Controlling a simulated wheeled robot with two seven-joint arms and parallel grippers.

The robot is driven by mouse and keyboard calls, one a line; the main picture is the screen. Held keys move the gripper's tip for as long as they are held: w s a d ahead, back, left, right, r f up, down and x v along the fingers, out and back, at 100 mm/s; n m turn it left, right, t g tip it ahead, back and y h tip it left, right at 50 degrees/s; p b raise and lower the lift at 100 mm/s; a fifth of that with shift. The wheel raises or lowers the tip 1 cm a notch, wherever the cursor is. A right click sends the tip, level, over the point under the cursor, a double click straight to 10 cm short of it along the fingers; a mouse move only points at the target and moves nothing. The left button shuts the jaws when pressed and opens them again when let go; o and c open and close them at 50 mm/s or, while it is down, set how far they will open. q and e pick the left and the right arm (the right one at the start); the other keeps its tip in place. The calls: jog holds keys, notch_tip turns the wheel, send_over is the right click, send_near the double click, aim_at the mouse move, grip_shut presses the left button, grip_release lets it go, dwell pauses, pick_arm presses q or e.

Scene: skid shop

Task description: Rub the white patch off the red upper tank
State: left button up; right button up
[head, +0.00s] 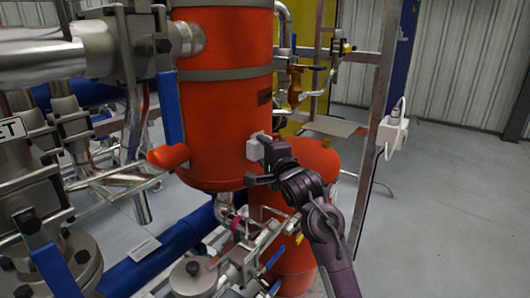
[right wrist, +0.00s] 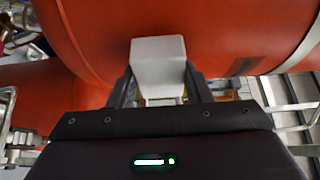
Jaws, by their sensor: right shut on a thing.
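The red upper tank (head: 225,110) stands upright in the middle of the head view, with grey bands around it. It fills the top of the right wrist view (right wrist: 200,25). My right gripper (head: 262,160) is at the tank's lower right side, shut on a white block (right wrist: 158,62). The block (head: 253,149) is at the tank wall and seems to touch it, though I cannot be sure of contact. I cannot make out a separate white patch; the block and gripper may hide it. My left gripper is not in view.
A second red tank (head: 318,165) stands low behind my right arm. Steel pipes and valves (head: 110,50) crowd the left, and a blue pipe (head: 165,250) runs below. A grey frame post (head: 375,120) carries a white box (head: 392,135). The floor at right is clear.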

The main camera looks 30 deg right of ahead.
jog(key=shift+w+a, duration=0.15)
jog(key=shift+w, duration=0.5)
jog(key=shift+w+d+r+p, duration=0.15)
jog(key=shift+w+d+p, duration=0.05)
jog(key=shift+d+p, duration=0.6)
jog(key=shift+w+d+p, duration=0.15)
jog(key=shift+d+p, duration=0.5)
jog(key=shift+d, duration=0.45)
jog(key=shift+w+p, duration=0.15)
jog(key=shift+p, duration=0.3)
jog(key=shift+s+a+p, duration=0.2)
jog(key=shift+a, duration=0.8)
jog(key=shift+s+a+p, duration=0.15)
jog(key=shift+s+a, duration=0.05)
jog(key=shift+a, duration=0.8)
